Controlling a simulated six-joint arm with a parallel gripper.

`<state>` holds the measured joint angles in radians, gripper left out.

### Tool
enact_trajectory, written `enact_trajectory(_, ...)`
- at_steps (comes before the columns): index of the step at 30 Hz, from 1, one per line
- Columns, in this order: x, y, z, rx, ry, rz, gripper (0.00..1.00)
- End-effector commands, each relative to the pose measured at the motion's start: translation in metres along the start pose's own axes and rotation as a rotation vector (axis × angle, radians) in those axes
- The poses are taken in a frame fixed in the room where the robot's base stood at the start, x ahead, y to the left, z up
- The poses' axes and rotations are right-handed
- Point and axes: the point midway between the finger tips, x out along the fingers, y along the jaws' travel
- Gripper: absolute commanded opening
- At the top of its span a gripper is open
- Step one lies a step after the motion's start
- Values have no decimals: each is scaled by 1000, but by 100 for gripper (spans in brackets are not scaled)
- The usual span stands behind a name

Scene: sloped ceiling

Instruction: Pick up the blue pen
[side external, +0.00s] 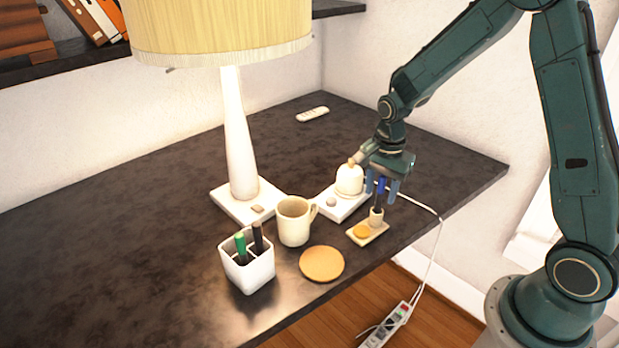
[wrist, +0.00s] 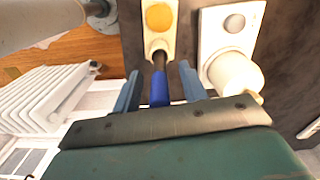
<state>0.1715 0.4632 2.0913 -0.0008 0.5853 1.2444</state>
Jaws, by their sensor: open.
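The blue pen (side external: 378,202) stands upright in a small beige holder (side external: 376,217) near the right part of the desk's front edge. Its blue upper end and dark shaft also show in the wrist view (wrist: 159,88). My gripper (side external: 382,189) points down over the holder, with its two blue fingers apart, one on each side of the pen's blue end. In the wrist view, my gripper (wrist: 159,72) shows a gap between the pen and each finger. The pen's very top is hidden by the gripper body.
A white-based device with a rounded cream top (side external: 348,181) stands close to my gripper's left. A mug (side external: 294,222), an orange coaster (side external: 321,264), a white pen cup (side external: 250,272) and a lamp (side external: 237,150) stand farther left. A white cable (side external: 440,235) hangs over the desk edge.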

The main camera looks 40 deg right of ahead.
Motion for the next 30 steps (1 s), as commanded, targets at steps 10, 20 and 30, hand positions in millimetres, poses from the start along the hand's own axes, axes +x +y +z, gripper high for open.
enact_trajectory(10,0,0,0,0,0,0,42)
enact_trajectory(20,0,0,0,0,0,0,0)
enact_trajectory(30,-2,0,0,0,0,-1,0)
